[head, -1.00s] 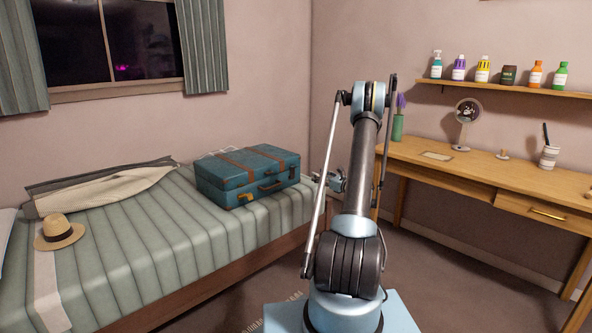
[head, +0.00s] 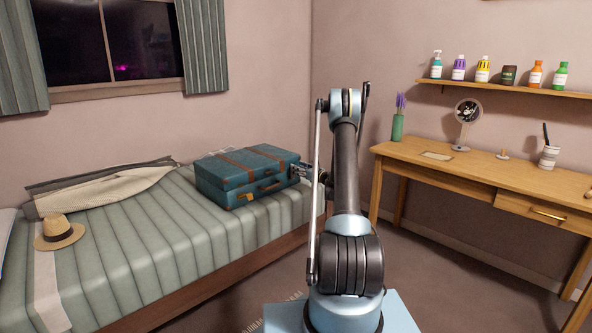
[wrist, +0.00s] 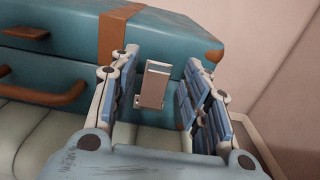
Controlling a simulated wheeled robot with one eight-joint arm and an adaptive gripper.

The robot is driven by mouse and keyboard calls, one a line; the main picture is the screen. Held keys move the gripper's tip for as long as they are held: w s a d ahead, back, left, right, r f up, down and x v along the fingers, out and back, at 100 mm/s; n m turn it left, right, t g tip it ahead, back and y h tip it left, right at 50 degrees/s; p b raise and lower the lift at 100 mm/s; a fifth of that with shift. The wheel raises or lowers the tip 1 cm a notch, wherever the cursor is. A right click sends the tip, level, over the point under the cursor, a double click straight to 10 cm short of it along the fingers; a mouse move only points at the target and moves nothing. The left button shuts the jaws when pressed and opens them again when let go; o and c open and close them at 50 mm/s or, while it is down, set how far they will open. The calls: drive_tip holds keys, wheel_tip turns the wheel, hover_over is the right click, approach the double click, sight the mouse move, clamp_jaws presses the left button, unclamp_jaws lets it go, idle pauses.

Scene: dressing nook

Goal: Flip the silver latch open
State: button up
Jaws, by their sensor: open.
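The silver latch (wrist: 153,84) is a small pale metal plate on the side of the blue suitcase (wrist: 60,57), seen in the wrist view near the brown strap. My gripper (wrist: 155,90) is open, with one finger on each side of the latch in that view. I cannot tell whether the fingers touch it. In the head view the suitcase (head: 235,172) lies on the bed, and my gripper (head: 298,171) is at its right end. The latch is too small to make out there.
The bed (head: 140,240) has a straw hat (head: 58,232) and a cream cloth (head: 105,190) left of the suitcase. A wooden desk (head: 470,172) with a mirror stands at the right, under a shelf (head: 510,88) of bottles. Floor shows between bed and desk.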

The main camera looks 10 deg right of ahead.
drive_tip(key=shift+x, duration=1)
